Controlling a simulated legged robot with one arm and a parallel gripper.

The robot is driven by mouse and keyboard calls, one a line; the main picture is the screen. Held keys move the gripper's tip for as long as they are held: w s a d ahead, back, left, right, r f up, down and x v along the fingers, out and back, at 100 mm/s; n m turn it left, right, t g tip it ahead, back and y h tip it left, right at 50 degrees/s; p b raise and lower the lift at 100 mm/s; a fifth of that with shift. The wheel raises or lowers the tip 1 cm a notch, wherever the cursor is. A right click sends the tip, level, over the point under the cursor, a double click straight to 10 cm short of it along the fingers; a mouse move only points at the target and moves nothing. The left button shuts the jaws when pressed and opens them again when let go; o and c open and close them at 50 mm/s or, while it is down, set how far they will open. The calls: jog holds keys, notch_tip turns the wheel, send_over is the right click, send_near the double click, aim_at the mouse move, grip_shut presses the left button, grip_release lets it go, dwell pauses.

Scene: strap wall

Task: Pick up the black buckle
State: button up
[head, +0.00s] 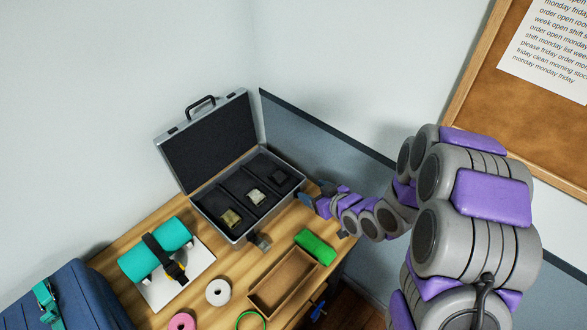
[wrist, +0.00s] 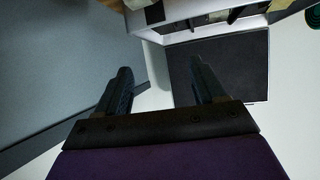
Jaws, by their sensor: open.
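The black buckle (head: 280,176) lies in the right compartment of the open silver case (head: 235,233) and is hard to make out against the dark lining. A brass-coloured buckle (head: 231,217) lies in the left compartment and a pale silvery buckle (head: 255,196) in the middle one. My gripper (head: 307,199) is just outside the case's right end, apart from the black buckle. In the wrist view my gripper (wrist: 162,88) is open and empty, with the dark case lid (wrist: 222,66) beyond its fingers. The black buckle cannot be made out in that view.
The wooden table (head: 214,270) also holds a teal roll (head: 140,262) with a black strap, a brown tray (head: 284,280), a green block (head: 316,246) and tape rolls. The raised lid (head: 210,140) stands behind the compartments. Walls meet close behind the case.

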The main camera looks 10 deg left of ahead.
jog(key=b, duration=0.1)
send_near(279, 176)
jog(key=shift+b+x, duration=0.45)
jog(key=shift+x, duration=0.4)
jog(key=shift+w+d+f, duration=0.15)
jog(key=shift+w+f, duration=0.05)
jog(key=shift+w, duration=0.1)
jog(key=shift+w+f, duration=0.1)
jog(key=shift+w, duration=0.15)
jog(key=a, duration=0.1)
jog(key=w+a+f+b, duration=0.1)
jog(key=a, duration=0.1)
jog(key=w+a+f, duration=0.1)
jog(key=a, duration=0.1)
jog(key=shift+w+a+f, duration=0.3)
jog(key=shift+w+f, duration=0.15)
jog(key=shift+w, duration=0.05)
jog(key=shift+w+d+b, duration=0.2)
jog(key=shift+b, duration=0.1)
jog(key=shift+d+r, duration=0.15)
jog(key=shift+d, duration=0.2)
jog(key=shift+a, duration=0.6)
jog(key=c, duration=0.6)
jog(key=shift+d, duration=0.15)
jog(key=c, duration=0.3)
jog(key=shift+d, duration=0.25)
jog(key=shift+c, duration=0.2)
